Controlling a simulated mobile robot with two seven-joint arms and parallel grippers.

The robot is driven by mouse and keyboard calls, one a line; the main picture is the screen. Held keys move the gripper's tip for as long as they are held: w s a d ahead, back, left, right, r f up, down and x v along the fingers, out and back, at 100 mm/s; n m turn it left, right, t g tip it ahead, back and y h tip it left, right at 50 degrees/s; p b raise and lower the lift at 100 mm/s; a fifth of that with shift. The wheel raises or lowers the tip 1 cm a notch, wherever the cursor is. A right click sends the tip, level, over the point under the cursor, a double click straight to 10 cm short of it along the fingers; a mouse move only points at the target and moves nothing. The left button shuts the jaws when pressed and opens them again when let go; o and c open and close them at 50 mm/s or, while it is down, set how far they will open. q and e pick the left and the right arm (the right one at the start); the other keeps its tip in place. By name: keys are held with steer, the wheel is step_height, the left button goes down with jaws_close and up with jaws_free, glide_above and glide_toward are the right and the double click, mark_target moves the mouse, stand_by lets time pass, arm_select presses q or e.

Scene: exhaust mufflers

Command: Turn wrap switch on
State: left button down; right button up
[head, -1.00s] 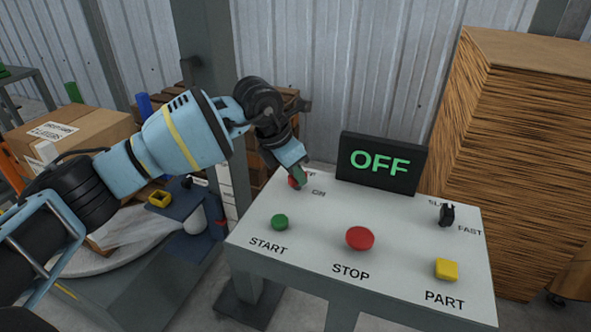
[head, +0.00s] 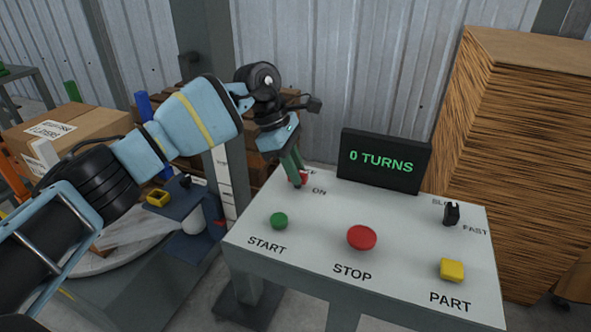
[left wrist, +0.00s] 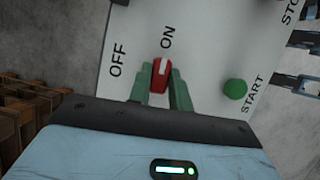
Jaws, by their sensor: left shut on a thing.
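The red wrap switch (head: 304,178) sits at the panel's back left corner, between the OFF and ON labels. In the left wrist view the red knob (left wrist: 160,76) with its white mark points toward ON. My left gripper (head: 298,182) is at the switch, its green fingers on either side of the knob; in the head view they partly hide it. The display (head: 382,161) reads "0 TURNS" in green. My right gripper is not in view.
The grey control panel (head: 315,225) also carries a green START button (head: 279,220), a red STOP button (head: 361,237), a yellow PART button (head: 452,269) and a black SLOW/FAST switch (head: 452,214). A tall cardboard stack (head: 520,170) stands at the right.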

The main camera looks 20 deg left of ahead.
arm_select(q)
steer(key=shift+m, duration=0.5)
steer(key=c, duration=1.3)
jaws_free()
steer(key=shift+b+v, duration=0.3)
steer(key=shift+v, duration=3.6)
steer(key=shift+w, duration=0.15)
